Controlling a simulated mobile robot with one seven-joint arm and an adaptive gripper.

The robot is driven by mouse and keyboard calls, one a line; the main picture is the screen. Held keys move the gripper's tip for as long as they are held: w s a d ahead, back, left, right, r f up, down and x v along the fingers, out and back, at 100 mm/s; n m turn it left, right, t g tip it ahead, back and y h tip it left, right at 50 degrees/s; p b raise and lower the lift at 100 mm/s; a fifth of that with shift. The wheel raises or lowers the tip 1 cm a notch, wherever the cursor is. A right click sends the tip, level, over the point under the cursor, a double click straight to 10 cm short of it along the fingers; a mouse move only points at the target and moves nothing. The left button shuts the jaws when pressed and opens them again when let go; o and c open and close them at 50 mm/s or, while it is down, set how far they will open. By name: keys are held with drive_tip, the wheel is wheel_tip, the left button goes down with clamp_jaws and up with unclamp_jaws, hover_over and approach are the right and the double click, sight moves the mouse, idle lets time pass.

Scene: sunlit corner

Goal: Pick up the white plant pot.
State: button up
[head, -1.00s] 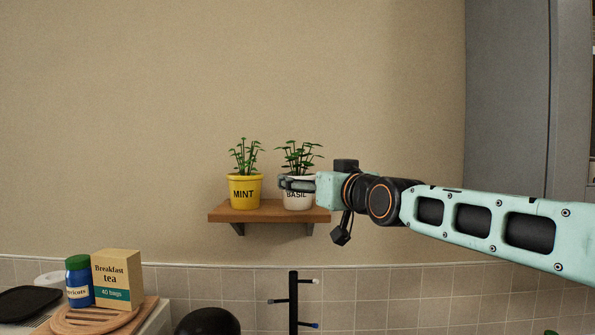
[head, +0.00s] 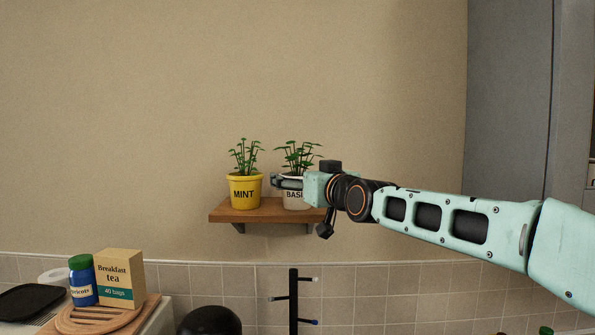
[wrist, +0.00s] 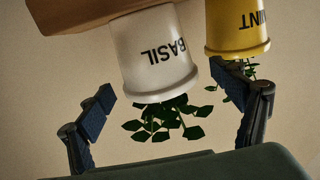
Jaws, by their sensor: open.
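The white plant pot (head: 297,204), marked BASIL with a leafy green plant, stands upright on the right part of a wooden wall shelf (head: 235,216). My gripper (head: 275,181) reaches in from the right across the upper front of this pot and hides part of it and its label. In the wrist view, which is upside down, the white pot (wrist: 150,50) appears beyond and between the two spread fingers of my gripper (wrist: 165,85). The left-hand fingertip looks close to its rim; I cannot tell whether it touches. Nothing is held.
A yellow pot (head: 244,194) marked MINT stands just left of the white pot; in the wrist view this yellow pot (wrist: 235,28) is near the right-hand finger. Below are a coat-rack-like black post (head: 293,300), a tea box (head: 121,276) and a blue jar (head: 82,281).

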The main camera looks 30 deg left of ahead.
drive_tip(key=c, duration=1.5)
drive_tip(key=shift+c, duration=0.3)
drive_tip(key=shift+r, duration=0.2)
